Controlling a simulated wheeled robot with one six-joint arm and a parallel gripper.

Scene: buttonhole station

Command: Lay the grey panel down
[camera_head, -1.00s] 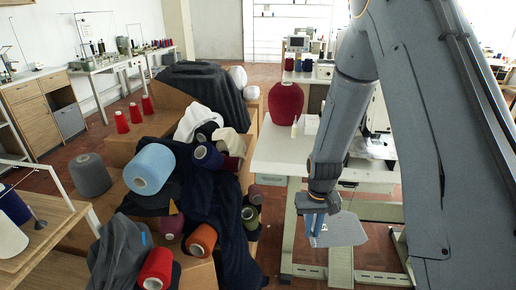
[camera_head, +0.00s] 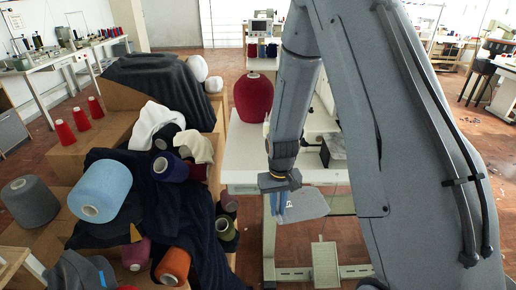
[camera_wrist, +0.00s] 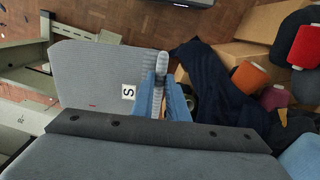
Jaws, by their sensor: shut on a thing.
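The grey panel (camera_head: 303,205) hangs from my gripper (camera_head: 277,203) in the head view, in front of the white work table (camera_head: 244,150) and below its top. In the wrist view the grey panel (camera_wrist: 88,78) extends to the left of my gripper (camera_wrist: 163,98). It carries a small white label with an "S". The blue fingers are shut on the panel's edge. Much of the table's top is hidden behind my arm.
A dark red yarn cone (camera_head: 254,97) stands on the table. Cardboard boxes (camera_head: 60,205) on the left bear dark cloth and several yarn cones, including a light blue one (camera_head: 100,190). A foot pedal (camera_head: 325,265) is below the table.

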